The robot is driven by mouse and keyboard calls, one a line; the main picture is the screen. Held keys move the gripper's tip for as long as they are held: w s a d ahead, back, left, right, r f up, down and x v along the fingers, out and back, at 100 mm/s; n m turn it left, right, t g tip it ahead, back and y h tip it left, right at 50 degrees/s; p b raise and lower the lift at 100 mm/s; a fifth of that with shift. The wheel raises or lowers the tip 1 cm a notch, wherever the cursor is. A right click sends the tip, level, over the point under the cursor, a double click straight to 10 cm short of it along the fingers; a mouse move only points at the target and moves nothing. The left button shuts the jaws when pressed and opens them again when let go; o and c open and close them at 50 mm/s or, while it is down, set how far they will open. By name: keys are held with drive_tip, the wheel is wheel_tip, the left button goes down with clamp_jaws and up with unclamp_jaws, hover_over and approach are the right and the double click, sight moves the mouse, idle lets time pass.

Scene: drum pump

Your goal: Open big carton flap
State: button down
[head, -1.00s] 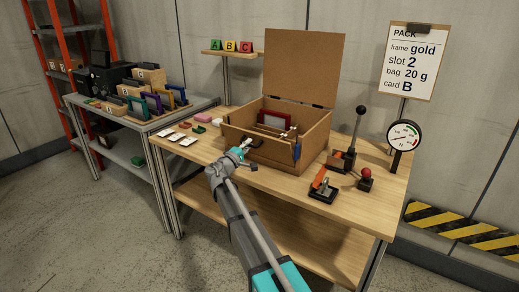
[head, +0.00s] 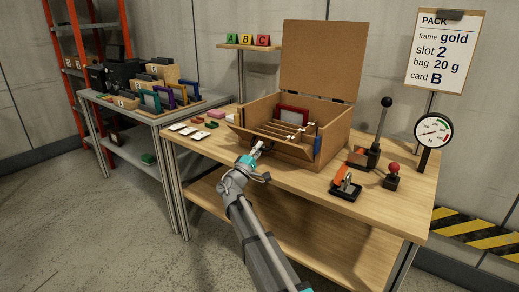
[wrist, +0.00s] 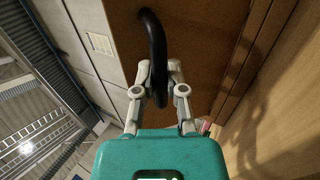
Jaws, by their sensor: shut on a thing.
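The big carton (head: 334,133) is an open brown box on the workbench. Its large lid (head: 318,58) stands upright at the back. Its front flap (head: 285,152) leans outward, showing dividers (head: 290,128) and a red frame (head: 293,113) inside. My gripper (head: 256,147) is at the front flap. In the wrist view my gripper (wrist: 158,92) is shut on a black curved handle (wrist: 155,45) fixed to a brown panel (wrist: 195,40). The gripper hides part of the flap in the head view.
White cards (head: 188,130) and small coloured blocks lie left of the carton. A lever (head: 378,130), a red-knobbed device (head: 392,178), an orange-handled device (head: 345,185) and a gauge (head: 433,130) stand right. A side table (head: 155,115) holds coloured frames.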

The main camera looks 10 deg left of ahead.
sight(258, 170)
drive_tip(key=f, duration=0.1)
drive_tip(key=f+b, duration=0.1)
drive_tip(key=b, duration=0.1)
drive_tip(key=shift+s+f, duration=0.25)
drive_tip(key=shift+f, duration=0.15)
drive_tip(key=shift+s+a+f+b, duration=0.1)
drive_tip(key=shift+a+f+b, duration=0.1)
drive_tip(key=shift+f+b, duration=1.05)
drive_tip(key=c, duration=0.7)
unclamp_jaws()
